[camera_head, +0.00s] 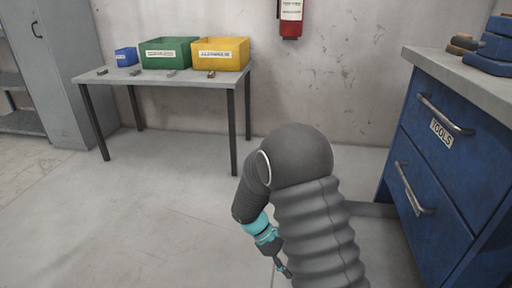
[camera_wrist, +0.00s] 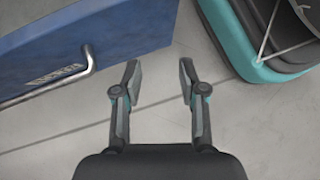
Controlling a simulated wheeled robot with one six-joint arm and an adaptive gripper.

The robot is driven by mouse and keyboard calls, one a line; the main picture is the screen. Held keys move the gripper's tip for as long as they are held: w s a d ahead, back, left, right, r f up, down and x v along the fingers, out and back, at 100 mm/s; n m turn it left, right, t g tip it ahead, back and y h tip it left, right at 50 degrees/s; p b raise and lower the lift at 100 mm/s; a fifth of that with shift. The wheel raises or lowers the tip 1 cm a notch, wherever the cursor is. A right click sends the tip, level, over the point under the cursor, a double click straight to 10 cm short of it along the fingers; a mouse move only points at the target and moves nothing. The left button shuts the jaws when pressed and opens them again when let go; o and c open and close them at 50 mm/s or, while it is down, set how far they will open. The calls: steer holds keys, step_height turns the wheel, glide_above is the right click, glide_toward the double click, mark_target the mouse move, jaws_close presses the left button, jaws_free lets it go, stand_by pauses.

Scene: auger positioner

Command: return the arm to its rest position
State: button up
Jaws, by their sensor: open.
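My gripper (camera_wrist: 158,82) shows in the wrist view with its two fingers apart and nothing between them. It points at the bare grey floor. In the head view my arm is folded in the lower middle, with the gripper (camera_head: 285,270) low beside the sleeved part and partly hidden. No object is held.
A blue drawer cabinet (camera_head: 445,165) marked TOOLS stands close on the right; its blue front (camera_wrist: 120,32) also shows in the wrist view. A table (camera_head: 190,84) at the back bears blue, green and yellow bins. A fire extinguisher (camera_head: 290,18) hangs on the wall. Floor at left is clear.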

steer(key=s+d+r+m+t+y+p, duration=0.2)
steer(key=s+r+m+t, duration=0.1)
steer(key=r, duration=0.8)
steer(key=s+d+r+m+t+y+p, duration=0.1)
steer(key=s+r+m+t+y+p, duration=0.1)
steer(key=s+r+m, duration=0.3)
steer(key=s+d+r+m+t+y+p, duration=0.2)
steer(key=s+r, duration=0.7)
steer(key=r, duration=0.9)
steer(key=m+t+y, duration=0.1)
steer(key=m+t, duration=0.1)
steer(key=shift+s+d+r+m+p, duration=0.25)
steer(key=shift+d+r+m+p, duration=0.05)
steer(key=shift+d+p, duration=0.05)
